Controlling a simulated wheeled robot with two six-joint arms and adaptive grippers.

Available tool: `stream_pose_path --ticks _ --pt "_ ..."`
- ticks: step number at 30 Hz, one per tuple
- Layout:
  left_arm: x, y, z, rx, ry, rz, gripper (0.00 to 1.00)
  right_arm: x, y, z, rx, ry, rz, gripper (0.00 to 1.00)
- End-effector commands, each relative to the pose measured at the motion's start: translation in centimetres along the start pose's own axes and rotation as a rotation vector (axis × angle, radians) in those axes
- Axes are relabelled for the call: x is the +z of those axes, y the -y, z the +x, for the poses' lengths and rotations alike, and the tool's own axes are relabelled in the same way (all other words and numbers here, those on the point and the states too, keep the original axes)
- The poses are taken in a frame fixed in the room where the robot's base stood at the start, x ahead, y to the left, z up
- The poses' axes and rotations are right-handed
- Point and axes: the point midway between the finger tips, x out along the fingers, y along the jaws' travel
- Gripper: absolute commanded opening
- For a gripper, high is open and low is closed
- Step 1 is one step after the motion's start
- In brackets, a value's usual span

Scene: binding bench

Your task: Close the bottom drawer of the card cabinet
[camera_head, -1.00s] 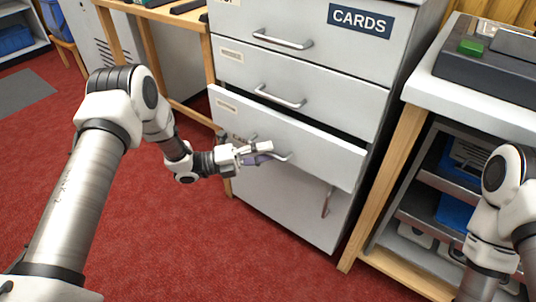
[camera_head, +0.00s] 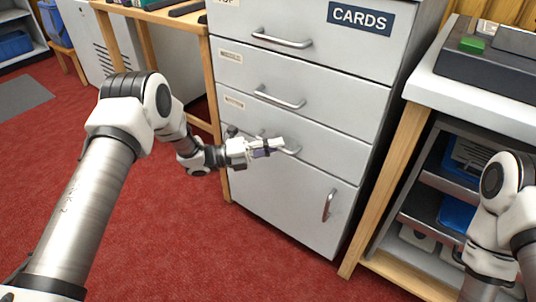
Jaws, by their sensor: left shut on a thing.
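The grey card cabinet (camera_head: 372,95) stands in the middle, with a CARDS label on its upper front. Its bottom drawer (camera_head: 325,150) is the lowest of the drawers, above a door with an upright handle. The drawer's front now looks level with the fronts around it, with no gap showing at its top. My left gripper (camera_head: 268,148) is at this drawer's handle (camera_head: 291,150), shut on it; the fingers hide the handle's left part. My right arm shows at the right edge, but its gripper is out of view.
The cabinet door (camera_head: 290,195) below is shut. A wooden-legged bench (camera_head: 455,110) with shelves stands close on the right, and a wooden frame table (camera_head: 150,60) on the left. Red carpet (camera_head: 190,240) is clear in front.

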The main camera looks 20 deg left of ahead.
Motion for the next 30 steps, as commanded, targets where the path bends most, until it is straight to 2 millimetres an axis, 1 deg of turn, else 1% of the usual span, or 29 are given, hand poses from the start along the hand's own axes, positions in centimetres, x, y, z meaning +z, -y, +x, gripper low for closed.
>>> stream_pose_path --ticks 1,6,7,9,20,23,26,30 --pt "0.3 0.0 0.1 0.002 0.006 0.004 0.0 0.0 0.0 0.0 0.0 0.0 0.0 0.4" --pt "0.3 0.1 0.1 0.002 0.008 0.006 0.0 0.0 0.0 -0.1 0.0 0.0 0.0 0.4" --pt "0.4 0.1 0.1 0.002 0.009 0.006 0.15 0.0 0.0 -0.1 0.0 0.0 0.0 0.4" --pt "0.3 0.1 0.1 0.002 0.008 0.006 0.37 0.0 0.0 -0.1 0.0 0.0 0.0 0.4" --pt "0.2 0.1 0.1 0.002 0.006 0.004 0.37 0.0 0.0 -0.1 0.0 0.0 0.0 0.4" --pt "0.3 0.1 -0.5 0.002 0.007 0.004 0.37 0.0 0.0 -0.1 0.0 0.0 0.0 0.4" --pt "0.3 0.1 -2.1 0.001 0.01 0.004 0.37 0.0 0.0 -0.1 0.0 0.0 0.0 0.4" --pt "0.4 0.1 -5.6 0.001 0.012 0.003 0.37 0.0 0.0 -0.1 0.0 0.0 0.0 0.4"
